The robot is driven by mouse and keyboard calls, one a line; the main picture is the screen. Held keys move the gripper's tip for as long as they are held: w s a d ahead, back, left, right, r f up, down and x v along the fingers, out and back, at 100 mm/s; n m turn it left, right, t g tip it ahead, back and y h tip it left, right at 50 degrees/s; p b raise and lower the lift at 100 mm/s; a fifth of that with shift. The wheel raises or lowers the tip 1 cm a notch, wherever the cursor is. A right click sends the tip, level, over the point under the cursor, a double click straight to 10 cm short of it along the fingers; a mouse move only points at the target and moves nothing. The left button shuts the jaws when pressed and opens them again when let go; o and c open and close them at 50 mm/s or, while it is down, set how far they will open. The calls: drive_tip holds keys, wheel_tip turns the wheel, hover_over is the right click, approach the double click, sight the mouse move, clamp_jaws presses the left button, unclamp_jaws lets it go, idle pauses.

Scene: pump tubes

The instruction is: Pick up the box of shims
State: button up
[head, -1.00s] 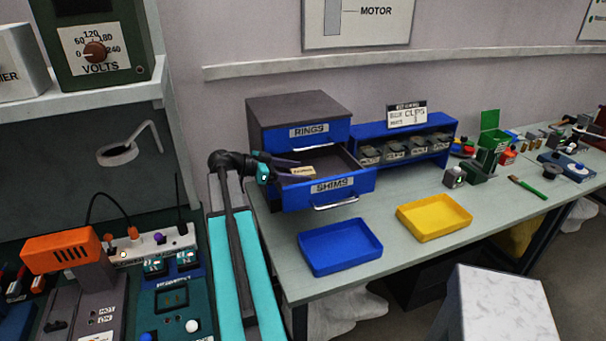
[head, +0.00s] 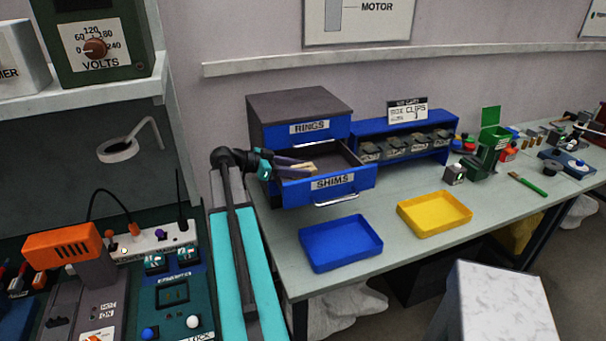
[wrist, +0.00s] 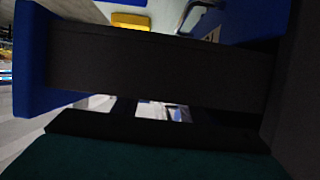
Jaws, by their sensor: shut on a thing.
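The small tan box of shims (head: 301,167) sits at the open SHIMS drawer (head: 328,186) of the blue and grey cabinet. My gripper (head: 296,167) reaches in over the drawer's left side from the left. It is shut on the box, which shows partly between and beyond the fingers. How far the box is above the drawer floor is hard to tell. The wrist view is dark, with a drawer wall across it and the blue drawer front (wrist: 32,60) at left; I cannot make out the box there.
The RINGS drawer (head: 310,129) above is shut. A blue tray (head: 340,245) and a yellow tray (head: 434,216) lie on the bench in front. A blue rack of clips bins (head: 405,142) stands right of the cabinet. Bench around the trays is clear.

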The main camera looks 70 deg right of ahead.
sight(302, 167)
drive_tip(key=shift+r, duration=0.15)
drive_tip(key=shift+r+b, duration=0.35)
drive_tip(key=shift+b, duration=0.3)
drive_tip(key=shift+s+a+b, duration=0.6)
drive_tip(key=shift+s+a, duration=0.1)
drive_tip(key=shift+a, duration=0.15)
drive_tip(key=shift+s+a+b, duration=0.55)
drive_tip(key=shift+s+a, duration=0.1)
drive_tip(key=shift+a, duration=0.2)
drive_tip(key=shift+w+d+r, duration=0.1)
drive_tip(key=shift+d+r, duration=0.05)
drive_tip(key=shift+r, duration=0.75)
wheel_tip(302, 167, up, 12)
drive_tip(key=b, duration=0.3)
drive_tip(key=shift+r, duration=0.15)
